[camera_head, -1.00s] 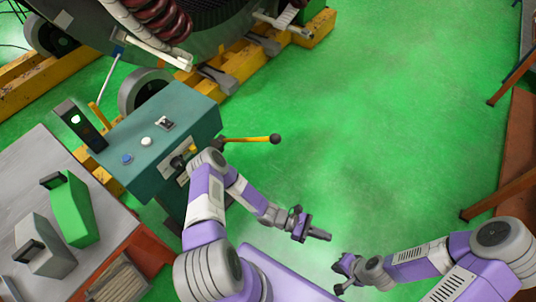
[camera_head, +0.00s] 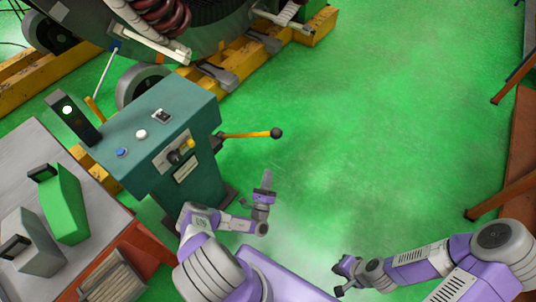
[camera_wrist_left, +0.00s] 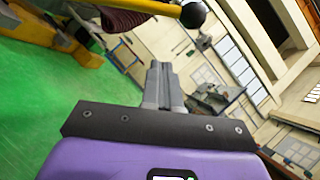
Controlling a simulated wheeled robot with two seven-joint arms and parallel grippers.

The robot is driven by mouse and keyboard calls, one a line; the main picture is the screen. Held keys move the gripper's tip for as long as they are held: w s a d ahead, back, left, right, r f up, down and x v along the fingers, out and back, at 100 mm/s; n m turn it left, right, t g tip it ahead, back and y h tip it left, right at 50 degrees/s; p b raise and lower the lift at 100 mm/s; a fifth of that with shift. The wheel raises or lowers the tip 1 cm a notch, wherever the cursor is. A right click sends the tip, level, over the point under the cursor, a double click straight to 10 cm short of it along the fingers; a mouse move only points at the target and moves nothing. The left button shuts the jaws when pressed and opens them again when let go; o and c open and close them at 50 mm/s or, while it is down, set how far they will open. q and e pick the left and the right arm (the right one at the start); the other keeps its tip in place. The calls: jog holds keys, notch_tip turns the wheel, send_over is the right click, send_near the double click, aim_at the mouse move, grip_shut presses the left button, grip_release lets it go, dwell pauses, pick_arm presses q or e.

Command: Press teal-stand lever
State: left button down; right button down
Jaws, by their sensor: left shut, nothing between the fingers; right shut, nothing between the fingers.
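The teal stand (camera_head: 150,135) stands left of centre in the head view. Its yellow lever (camera_head: 245,135) sticks out to the right from its side and ends in a black ball knob (camera_head: 276,132). My left gripper (camera_head: 265,180) is shut and empty, pointing up, below the lever and apart from it in the picture. In the left wrist view the shut fingers (camera_wrist_left: 160,78) point up, with the lever (camera_wrist_left: 145,6) and its knob (camera_wrist_left: 193,14) beyond them at the top. My right gripper (camera_head: 340,268) is shut and empty, low over the floor.
A grey table (camera_head: 85,215) with a green case (camera_head: 64,203) and a grey case (camera_head: 35,245) stands at the left. A large machine on yellow beams (camera_head: 240,62) is at the back. The green floor (camera_head: 380,120) right of the lever is clear.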

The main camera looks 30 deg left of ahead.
pick_arm(q)
jog(key=s+a+r+b+x, duration=0.1)
jog(key=x, duration=1.1)
jog(key=shift+a+r, duration=0.35)
jog(key=shift+r, duration=0.15)
jog(key=w+a+r+n+g+y+p, duration=0.1)
jog(key=a+r+n+g+y+p, duration=0.1)
jog(key=a+r+n+g+p, duration=0.2)
jog(key=shift+a+r+n+p, duration=1.7)
jog(key=shift+a+r+p, duration=1.65)
jog(key=shift+a+r, duration=2.1)
jog(key=shift+w+a+f, duration=0.1)
jog(key=shift+a+f, duration=0.45)
jog(key=shift+f, duration=0.15)
